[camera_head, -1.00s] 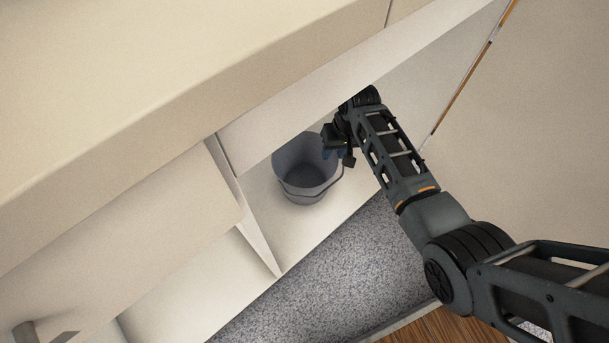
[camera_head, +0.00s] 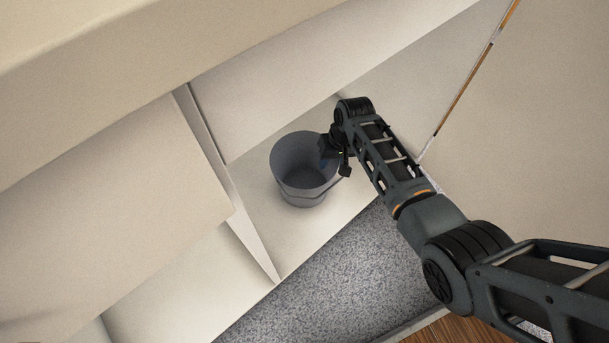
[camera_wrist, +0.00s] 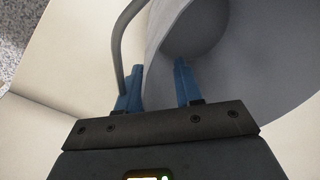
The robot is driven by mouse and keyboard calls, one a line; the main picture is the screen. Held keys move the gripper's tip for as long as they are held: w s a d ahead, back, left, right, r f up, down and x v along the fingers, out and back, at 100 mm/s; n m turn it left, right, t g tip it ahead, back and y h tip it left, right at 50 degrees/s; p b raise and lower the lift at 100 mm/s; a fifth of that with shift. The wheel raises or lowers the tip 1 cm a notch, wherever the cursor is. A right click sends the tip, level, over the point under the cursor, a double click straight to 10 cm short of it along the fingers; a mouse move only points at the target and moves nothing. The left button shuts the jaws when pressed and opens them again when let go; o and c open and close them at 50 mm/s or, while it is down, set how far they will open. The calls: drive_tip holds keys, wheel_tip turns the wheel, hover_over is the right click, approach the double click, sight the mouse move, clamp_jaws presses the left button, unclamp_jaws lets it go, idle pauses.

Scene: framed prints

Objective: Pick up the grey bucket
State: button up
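The grey bucket (camera_head: 303,183) stands upright on the shelf floor inside a cream compartment, its open top showing and its thin handle hanging at the near right side. My gripper (camera_head: 327,151) is at the bucket's right rim. In the wrist view, the bucket (camera_wrist: 250,60) fills the upper right, and its handle (camera_wrist: 121,45) runs along the left. The blue fingers of my gripper (camera_wrist: 157,85) are apart, with the bucket's wall edge between them: one finger is outside near the handle, the other on the inner side. The finger tips' contact with the wall cannot be told.
A thin upright divider (camera_head: 232,190) stands left of the bucket, and a cream wall (camera_head: 520,120) rises to the right. A cream panel (camera_head: 300,70) lies above and behind it. Speckled grey flooring (camera_head: 350,265) is open in front.

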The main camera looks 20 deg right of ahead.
drive_tip(key=shift+f, duration=0.2)
drive_tip(key=shift+c, duration=0.3)
clamp_jaws()
idle(1.3)
